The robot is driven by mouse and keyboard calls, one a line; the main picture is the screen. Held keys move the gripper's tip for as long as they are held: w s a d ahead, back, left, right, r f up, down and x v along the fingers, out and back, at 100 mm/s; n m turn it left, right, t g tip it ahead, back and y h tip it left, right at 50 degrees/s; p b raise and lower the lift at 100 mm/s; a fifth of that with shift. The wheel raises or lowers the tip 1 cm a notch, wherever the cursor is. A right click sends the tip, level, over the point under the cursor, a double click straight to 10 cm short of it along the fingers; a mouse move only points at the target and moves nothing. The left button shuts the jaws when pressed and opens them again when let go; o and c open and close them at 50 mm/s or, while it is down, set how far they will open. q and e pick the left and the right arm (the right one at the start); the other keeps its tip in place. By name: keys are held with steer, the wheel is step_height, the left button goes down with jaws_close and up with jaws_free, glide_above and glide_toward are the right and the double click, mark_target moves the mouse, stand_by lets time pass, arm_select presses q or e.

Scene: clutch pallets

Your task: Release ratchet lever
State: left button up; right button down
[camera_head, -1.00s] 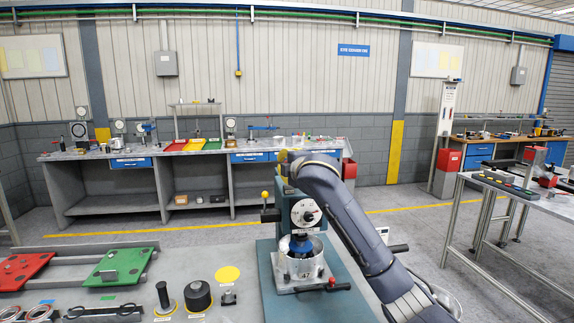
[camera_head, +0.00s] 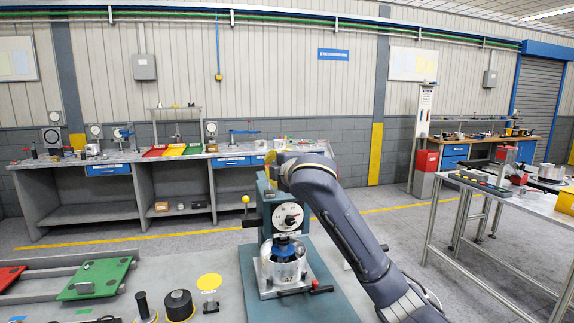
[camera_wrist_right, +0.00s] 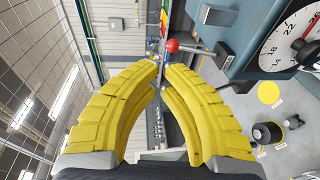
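A blue-grey press (camera_head: 268,209) with a round white dial (camera_head: 288,217) stands on the bench. A metal pot with a blue part (camera_head: 284,262) sits beneath the dial. My right gripper (camera_head: 272,160) is at the press's top, partly hidden by my own arm. In the right wrist view its yellow fingers (camera_wrist_right: 160,72) curve together with only a narrow gap at the tips. A lever with a red ball knob (camera_wrist_right: 172,46) is just beyond the tips; I see nothing clearly gripped. My left gripper is not in view.
A green pallet (camera_head: 95,277) and a red pallet (camera_head: 10,276) lie on the bench at left. Dark cylindrical parts (camera_head: 179,304) and a yellow disc (camera_head: 209,282) are near the front. A red-handled clamp (camera_head: 312,288) juts out beside the pot.

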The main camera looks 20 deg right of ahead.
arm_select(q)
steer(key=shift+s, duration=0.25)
arm_select(e)
steer(key=s+r, duration=0.2)
steer(key=s, duration=0.5)
steer(key=shift+d+r, duration=0.15)
steer(key=shift+d, duration=0.15)
